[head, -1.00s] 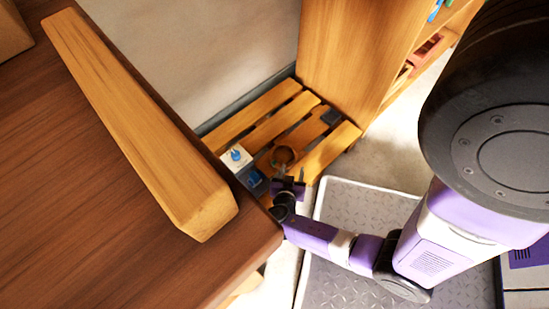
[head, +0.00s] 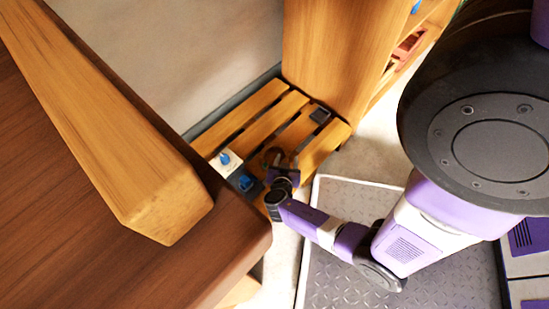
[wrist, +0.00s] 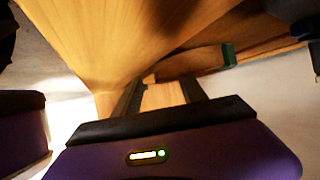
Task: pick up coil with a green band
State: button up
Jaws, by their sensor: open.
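The coil (head: 272,155) is a brown round shape on the slatted wooden bench (head: 246,110) in the head view, mostly hidden by my wrist and gripper. In the wrist view a brown curved piece with a green band (wrist: 228,55) at its right end, apparently the coil, lies past the fingertips. My gripper (head: 284,163) is over the near side of the bench, at the coil. In the wrist view my gripper (wrist: 160,84) has its two dark fingers apart, with only bare wood showing between them. I cannot tell whether a finger touches the coil.
A white box with a blue knob (head: 226,161) and a dark box with a blue top (head: 244,181) stand left of the coil. A wooden shelf (head: 335,60) rises behind; a brown tabletop (head: 60,200) fills the left.

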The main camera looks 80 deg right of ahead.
grip_shut()
jog(key=shift+r, duration=0.15)
